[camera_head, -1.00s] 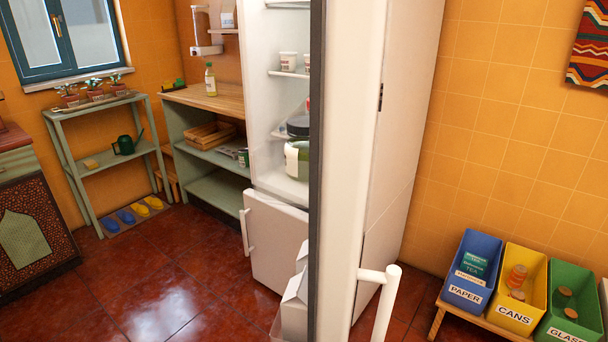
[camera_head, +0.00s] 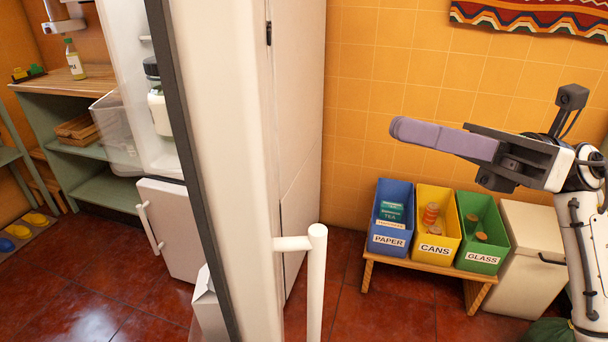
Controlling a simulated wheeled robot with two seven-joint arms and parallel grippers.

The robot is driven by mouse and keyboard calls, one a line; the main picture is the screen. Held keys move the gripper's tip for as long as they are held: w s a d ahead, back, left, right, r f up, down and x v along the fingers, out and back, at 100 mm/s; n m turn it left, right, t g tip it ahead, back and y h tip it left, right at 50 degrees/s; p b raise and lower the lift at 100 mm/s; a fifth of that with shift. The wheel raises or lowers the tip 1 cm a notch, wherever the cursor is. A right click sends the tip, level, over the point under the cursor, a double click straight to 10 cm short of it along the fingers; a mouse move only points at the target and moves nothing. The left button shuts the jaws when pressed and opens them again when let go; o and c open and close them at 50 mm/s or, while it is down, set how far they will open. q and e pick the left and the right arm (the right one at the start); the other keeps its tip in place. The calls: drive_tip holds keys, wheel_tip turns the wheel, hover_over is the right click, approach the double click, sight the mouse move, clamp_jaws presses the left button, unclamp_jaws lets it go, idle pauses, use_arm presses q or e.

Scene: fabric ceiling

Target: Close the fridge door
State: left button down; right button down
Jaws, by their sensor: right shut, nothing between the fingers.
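The white fridge door (camera_head: 232,150) stands open, seen nearly edge-on, with a dark seal along its left edge. Its white bar handle (camera_head: 316,285) sticks out low on the right side of the door. The fridge body (camera_head: 300,120) stands behind it, and part of the shelved inside (camera_head: 158,105) shows left of the door. A lower white door (camera_head: 168,225) with its own handle looks shut. My right gripper (camera_head: 395,130) is shut and empty, raised to the right of the door and apart from it, pointing left. My left gripper is not in view.
Blue, yellow and green recycling bins (camera_head: 435,228) stand on a low wooden bench (camera_head: 410,272) at the right, beside a white lidded bin (camera_head: 525,250). A green shelf unit with a wooden top (camera_head: 60,85) stands at the left. Red floor tiles are clear between door and bench.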

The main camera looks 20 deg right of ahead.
drive_tip(key=s+f+n+h, duration=0.1)
drive_tip(key=s+n+h, duration=0.1)
drive_tip(key=n, duration=0.1)
drive_tip(key=p, duration=0.3)
approach(267, 157)
drive_tip(key=shift+g+h, duration=0.3)
drive_tip(key=shift+h, duration=0.1)
drive_tip(key=x, duration=0.3)
drive_tip(key=w+x, duration=0.1)
drive_tip(key=x, duration=0.1)
drive_tip(key=shift+a+r, duration=0.1)
drive_tip(key=shift+r, duration=0.2)
drive_tip(key=shift+w+a, duration=0.1)
drive_tip(key=shift+a, duration=0.3)
drive_tip(key=shift+f, duration=0.1)
drive_tip(key=shift+a, duration=0.1)
